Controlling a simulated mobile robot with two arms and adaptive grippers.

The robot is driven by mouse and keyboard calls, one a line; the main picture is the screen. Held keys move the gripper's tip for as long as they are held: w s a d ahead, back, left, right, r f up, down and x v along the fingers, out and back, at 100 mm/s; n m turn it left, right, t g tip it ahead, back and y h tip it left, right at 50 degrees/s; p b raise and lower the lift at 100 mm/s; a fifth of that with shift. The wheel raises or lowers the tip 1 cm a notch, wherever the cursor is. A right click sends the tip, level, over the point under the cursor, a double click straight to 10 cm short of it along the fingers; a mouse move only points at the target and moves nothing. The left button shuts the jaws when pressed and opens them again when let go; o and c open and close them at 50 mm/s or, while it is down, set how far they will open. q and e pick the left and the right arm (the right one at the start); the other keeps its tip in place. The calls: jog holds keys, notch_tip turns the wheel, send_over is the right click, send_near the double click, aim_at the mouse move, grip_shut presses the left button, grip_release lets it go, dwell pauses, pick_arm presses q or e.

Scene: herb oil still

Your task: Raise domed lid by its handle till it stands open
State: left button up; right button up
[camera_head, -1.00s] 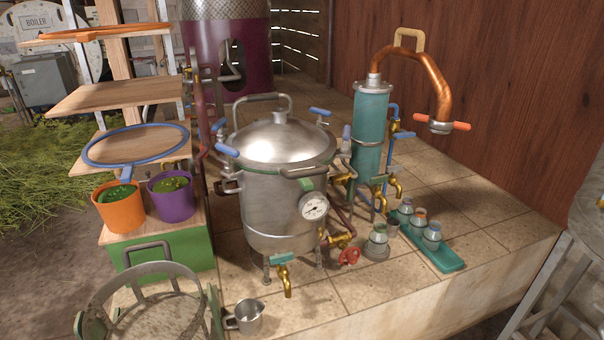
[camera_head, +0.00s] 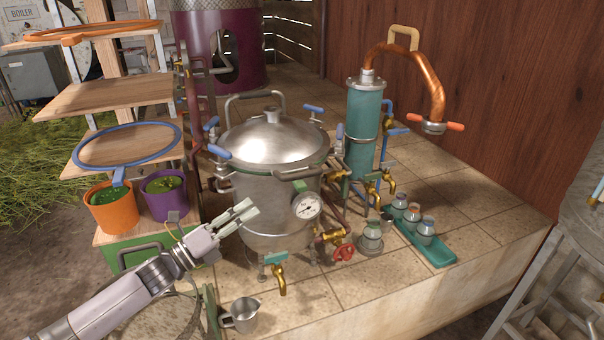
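The steel domed lid (camera_head: 272,140) lies closed on the round pot (camera_head: 268,208) in the middle of the view. A dark bar handle (camera_head: 297,174) sits at the lid's front right rim, and a grey loop (camera_head: 254,96) rises behind the lid. Blue-handled clamps (camera_head: 219,152) stand around the rim. My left gripper (camera_head: 254,207) is in front of the pot's left side, lower than the lid and apart from the handle. Its two pale fingers show a narrow gap with nothing between them, so it looks open. My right gripper is not in view.
A pressure gauge (camera_head: 307,206) and a brass tap (camera_head: 281,278) stick out from the pot's front. A teal column (camera_head: 364,130) with a copper pipe stands to the right. Shelves (camera_head: 92,97) and orange and purple buckets are at the left. A steel jug (camera_head: 241,314) stands in front.

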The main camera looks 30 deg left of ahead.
aim_at(297, 174)
pick_arm(q)
jog(key=p+x, duration=0.4)
jog(key=x, duration=1.2)
jog(key=shift+s+r, duration=0.1)
jog(key=shift+r, duration=0.05)
jog(key=shift+w+d, duration=0.35)
jog(key=shift+w, duration=0.3)
grip_shut()
